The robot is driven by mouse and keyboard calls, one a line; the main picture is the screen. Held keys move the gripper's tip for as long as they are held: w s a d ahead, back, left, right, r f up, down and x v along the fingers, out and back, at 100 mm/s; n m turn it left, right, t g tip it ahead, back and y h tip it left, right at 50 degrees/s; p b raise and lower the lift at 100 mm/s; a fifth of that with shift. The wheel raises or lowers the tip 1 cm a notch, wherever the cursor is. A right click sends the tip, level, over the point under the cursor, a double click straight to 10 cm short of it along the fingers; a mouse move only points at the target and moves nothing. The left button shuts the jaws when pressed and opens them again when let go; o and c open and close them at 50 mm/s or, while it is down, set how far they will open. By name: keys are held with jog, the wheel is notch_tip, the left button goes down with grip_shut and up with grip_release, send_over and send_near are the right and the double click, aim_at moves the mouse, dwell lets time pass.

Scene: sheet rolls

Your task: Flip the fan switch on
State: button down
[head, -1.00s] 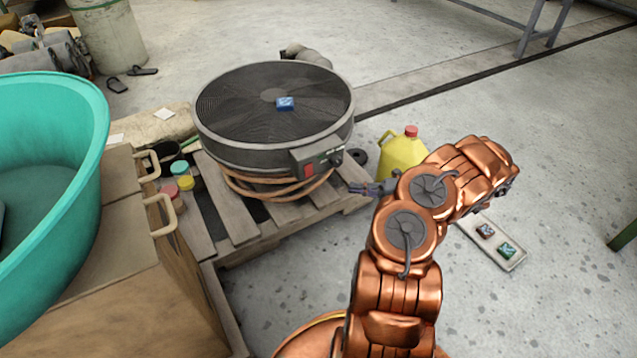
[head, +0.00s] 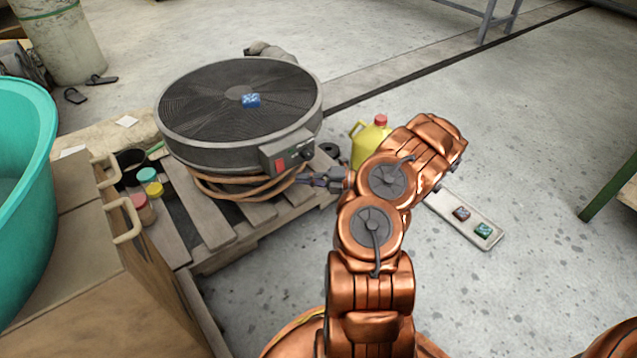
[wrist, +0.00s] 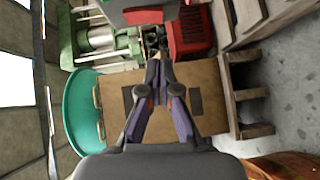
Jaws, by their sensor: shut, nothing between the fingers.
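The fan (head: 215,140) is a round grey drum with a dark mesh top, lying on a wooden pallet in the head view. A grey control box (head: 270,152) on its front right side carries the red fan switch (head: 281,163) and a dark knob (head: 307,154). The head view does not clearly show the switch's position. My gripper (head: 300,178) is just below and right of the switch, its fingers pointing left, with no clear contact. In the wrist view my gripper (wrist: 157,65) has its fingertips together and holds nothing.
A brown hose (head: 235,190) is coiled under the fan. A yellow jug (head: 366,148) stands behind my arm. A teal tub (head: 35,190) and a wooden box (head: 75,215) stand left. Open floor lies to the right.

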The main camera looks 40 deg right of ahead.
aim_at(278, 172)
jog(key=shift+w+a+f+b, duration=0.15)
jog(key=shift+w+b, duration=0.2)
jog(key=shift+w, duration=0.55)
jog(key=shift+w+a+f+b, duration=0.15)
jog(key=shift+w+b, duration=0.25)
jog(key=shift+w, duration=0.55)
jog(key=shift+w+a+b, duration=0.15)
jog(key=shift+w+b, duration=0.2)
jog(key=shift+w, duration=0.55)
jog(key=shift+w+f, duration=0.1)
jog(key=shift+w, duration=0.05)
jog(key=shift+p, duration=0.35)
